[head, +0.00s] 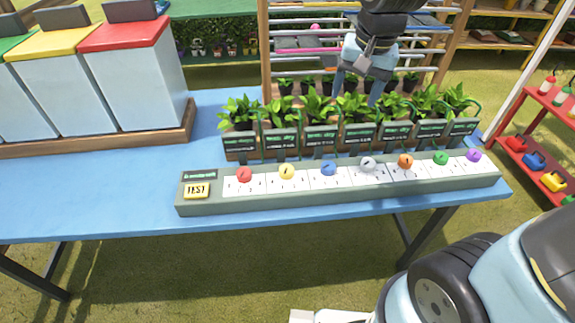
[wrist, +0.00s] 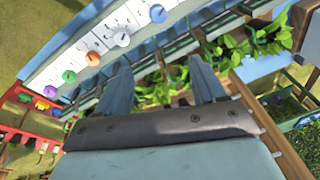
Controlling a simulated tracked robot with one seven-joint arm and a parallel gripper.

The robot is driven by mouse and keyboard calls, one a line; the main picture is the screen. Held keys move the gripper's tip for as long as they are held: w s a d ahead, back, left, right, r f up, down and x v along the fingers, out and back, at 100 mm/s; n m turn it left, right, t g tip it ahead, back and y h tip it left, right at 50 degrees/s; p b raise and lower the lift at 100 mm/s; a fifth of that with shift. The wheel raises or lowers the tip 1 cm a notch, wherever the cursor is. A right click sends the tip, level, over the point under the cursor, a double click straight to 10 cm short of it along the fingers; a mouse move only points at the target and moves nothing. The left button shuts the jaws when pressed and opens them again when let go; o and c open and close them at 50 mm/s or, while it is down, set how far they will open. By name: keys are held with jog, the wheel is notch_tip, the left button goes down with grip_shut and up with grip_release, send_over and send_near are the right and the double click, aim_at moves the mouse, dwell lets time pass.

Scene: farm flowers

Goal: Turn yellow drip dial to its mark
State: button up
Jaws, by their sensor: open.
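The yellow dial (head: 286,171) sits second from the left on the grey drip panel (head: 340,201), between the red dial (head: 244,174) and the blue dial (head: 328,167). Its pointer direction and its mark are too small to read. My gripper (head: 357,98) is open and empty above the row of potted plants, behind the panel and to the right of the yellow dial. In the wrist view my gripper's two fingers (wrist: 160,85) are apart, with the blue dial (wrist: 158,13) and white dial (wrist: 122,38) beyond them. The yellow dial is not visible there.
Potted plants with green-framed signs (head: 320,139) stand close behind the panel. A yellow TEST button (head: 197,190) is at its left end. Lidded bins (head: 135,75) stand at the left. The blue table (head: 100,200) is clear in front of them.

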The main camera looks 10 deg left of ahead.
jog(key=g+h, duration=0.1)
jog(key=g, duration=0.1)
send_near(287, 168)
jog(key=shift+m, duration=0.4)
notch_tip(287, 168, down, 9)
jog(key=shift+s+a, duration=0.1)
